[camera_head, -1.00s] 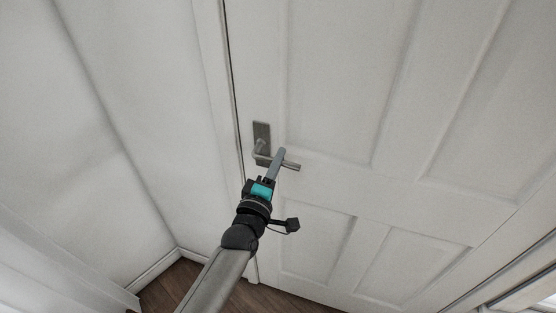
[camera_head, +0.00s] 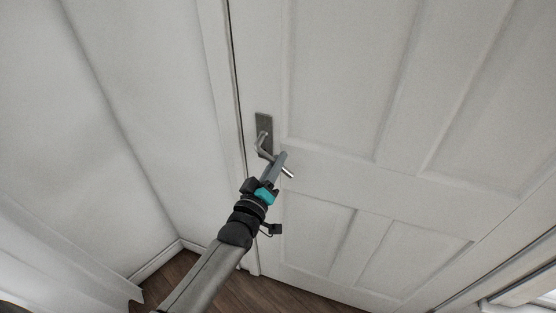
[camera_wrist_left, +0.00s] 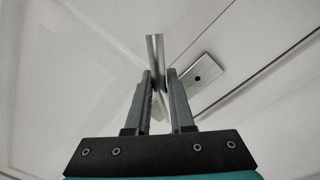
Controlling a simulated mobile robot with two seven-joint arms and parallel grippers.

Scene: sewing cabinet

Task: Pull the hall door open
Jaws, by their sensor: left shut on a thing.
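The white panelled hall door (camera_head: 340,180) fills the right of the head view. It looks closed, its left edge along the frame. Its metal lever handle (camera_head: 288,173) sticks out from a dark grey plate (camera_head: 264,133) and slopes down to the right. My left gripper (camera_head: 279,160) is shut on the lever. In the left wrist view the lever (camera_wrist_left: 155,50) runs between the two fingers (camera_wrist_left: 159,80), with the plate (camera_wrist_left: 203,78) to the right. The fingers hide part of the lever. My right gripper is not in view.
A white wall (camera_head: 130,120) stands close on the left, with a skirting board (camera_head: 155,261) at its foot. The door frame (camera_head: 222,90) runs up beside the door. A strip of brown wooden floor (camera_head: 265,295) shows below.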

